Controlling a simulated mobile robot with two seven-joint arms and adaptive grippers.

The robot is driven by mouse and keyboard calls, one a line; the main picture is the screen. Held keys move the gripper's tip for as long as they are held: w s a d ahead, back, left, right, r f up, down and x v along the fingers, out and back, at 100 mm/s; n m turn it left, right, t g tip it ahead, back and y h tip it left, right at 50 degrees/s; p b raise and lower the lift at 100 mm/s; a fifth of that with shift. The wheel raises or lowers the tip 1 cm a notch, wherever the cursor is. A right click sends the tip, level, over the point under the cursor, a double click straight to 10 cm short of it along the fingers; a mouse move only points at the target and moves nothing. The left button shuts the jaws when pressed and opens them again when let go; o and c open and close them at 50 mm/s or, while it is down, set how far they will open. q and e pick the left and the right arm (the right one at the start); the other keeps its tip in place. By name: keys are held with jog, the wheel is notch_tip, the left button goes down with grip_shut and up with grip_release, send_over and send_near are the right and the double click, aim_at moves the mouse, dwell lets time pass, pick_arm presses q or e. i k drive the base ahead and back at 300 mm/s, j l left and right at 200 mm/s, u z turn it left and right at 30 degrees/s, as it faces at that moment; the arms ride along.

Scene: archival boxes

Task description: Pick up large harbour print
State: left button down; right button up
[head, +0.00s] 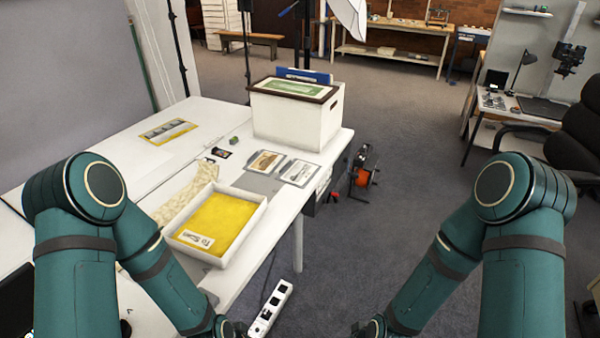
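I cannot tell for sure which item is the large harbour print. A wide grey picture with a yellow border (168,131) lies flat on the left part of the white table. Two smaller mounted prints, a left one (265,162) and a right one (298,172), lie side by side near the table's right edge.
An open white tray (252,222) with a yellow, labelled item (212,222) stands at the table's front, beside a crumpled cream cloth (190,190). A white power strip (270,308) lies on the floor. An orange reel (364,177) stands right of the table. Carpet is clear further right.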

aim_at(298, 172)
jog(key=i+l+z, duration=0.1)
jog(key=i, duration=0.4)
jog(key=i+l, duration=0.25)
jog(key=i, duration=0.3)
jog(key=l+z, duration=0.05)
